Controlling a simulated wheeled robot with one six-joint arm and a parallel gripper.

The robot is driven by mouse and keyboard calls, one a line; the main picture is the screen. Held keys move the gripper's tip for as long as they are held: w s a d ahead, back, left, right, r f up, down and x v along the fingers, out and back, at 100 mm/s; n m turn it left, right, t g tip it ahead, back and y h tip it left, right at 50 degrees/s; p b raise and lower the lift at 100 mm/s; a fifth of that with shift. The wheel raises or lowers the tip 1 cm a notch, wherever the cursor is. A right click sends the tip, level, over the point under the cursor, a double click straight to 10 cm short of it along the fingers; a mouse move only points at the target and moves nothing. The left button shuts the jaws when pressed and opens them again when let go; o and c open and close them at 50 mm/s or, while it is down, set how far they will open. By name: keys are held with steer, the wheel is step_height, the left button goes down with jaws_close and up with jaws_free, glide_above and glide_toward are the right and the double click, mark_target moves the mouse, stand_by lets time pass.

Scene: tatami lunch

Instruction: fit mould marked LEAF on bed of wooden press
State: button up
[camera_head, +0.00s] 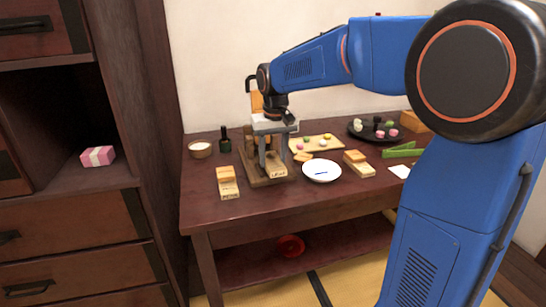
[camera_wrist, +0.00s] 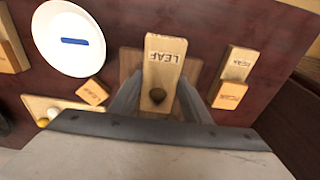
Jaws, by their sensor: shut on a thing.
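The mould marked LEAF (camera_wrist: 163,52) is a pale wooden block with a dark round hollow. It lies between the two fingers of my gripper (camera_wrist: 162,85), which is shut on its sides. The wooden press (camera_wrist: 131,62) shows its brown bed under and on both sides of the mould. In the head view my gripper (camera_head: 273,153) points down over the press (camera_head: 256,181), and the front of the LEAF mould (camera_head: 279,173) shows at the bed. I cannot tell whether the mould rests flat on the bed. My wrist and fingers hide much of the press.
Another mould (camera_head: 229,188) with a lighter top block stands left of the press, and one (camera_head: 360,167) to the right. A small marked block (camera_wrist: 93,92) and a white plate (camera_wrist: 68,40) with a blue mark are close by. A sweets board (camera_head: 323,141) lies behind.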

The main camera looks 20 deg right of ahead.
mark_target(273, 161)
steer(key=shift+f, duration=1.5)
stand_by(0.8)
steer(key=o, duration=1.1)
steer(key=shift+o, duration=0.2)
step_height(273, 161, up, 17)
steer(key=s, duration=0.2)
steer(key=shift+r, duration=0.15)
steer(key=shift+s, duration=0.1)
steer(key=s+d+f+t, duration=0.1)
steer(key=s+d+f, duration=0.1)
steer(key=s+f, duration=0.4)
steer(key=s+d+f+t, duration=0.1)
steer(key=s+f, duration=0.6)
steer(key=s, duration=0.7)
steer(key=s+d+f+t, duration=0.1)
steer(key=s+d+f, duration=0.3)
steer(key=s, duration=0.7)
step_height(273, 161, down, 2)
steer(key=shift+f, duration=0.25)
